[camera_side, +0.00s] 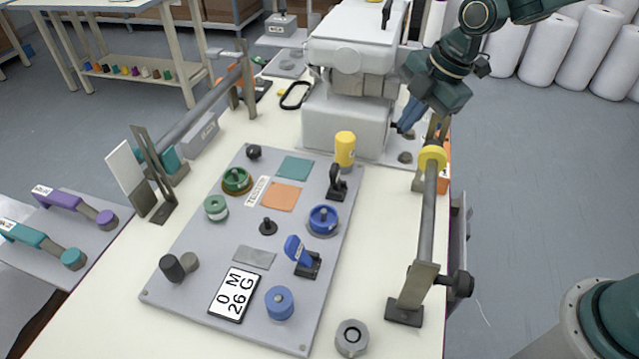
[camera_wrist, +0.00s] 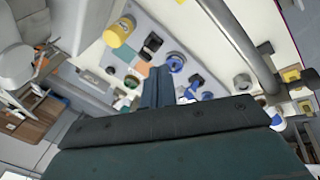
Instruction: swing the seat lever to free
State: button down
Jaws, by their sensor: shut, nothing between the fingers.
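On the grey board (camera_side: 205,262) are two lever-like parts, and no label shows which one is the seat lever. One has a tilted blue handle (camera_side: 296,250) on a black base, at the board's right side. The other is a black upright part (camera_side: 337,182) further back, beside the yellow cylinder (camera_side: 345,148). My gripper (camera_side: 402,129) is shut and empty, high at the back right near the white machine, apart from both parts. In the wrist view its blue fingers (camera_wrist: 158,86) are together and hide part of the board.
A grey bar (camera_side: 429,210) with a yellow collar stands along the table's right edge. The white machine (camera_side: 345,120) blocks the back. The board also carries a blue knob (camera_side: 323,220), a green knob (camera_side: 237,181) and a blue cylinder (camera_side: 280,302). A grey ring (camera_side: 352,337) lies in front.

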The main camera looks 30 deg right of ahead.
jog(key=w+a+f+n, duration=0.2)
jog(key=w+f+n, duration=0.1)
jog(key=f+n, duration=0.2)
jog(key=shift+n+g, duration=0.3)
jog(key=shift+n, duration=0.9)
jog(key=shift+f, duration=0.1)
send_over(339, 180)
jog(key=s+d, duration=0.2)
jog(key=f, duration=0.9)
jog(key=shift+s+f, duration=0.2)
jog(key=shift+f, duration=0.1)
jog(key=shift+w+a, duration=0.4)
jog(key=shift+a, duration=0.1)
jog(key=shift+w+a, duration=1.25)
jog(key=shift+a, duration=0.1)
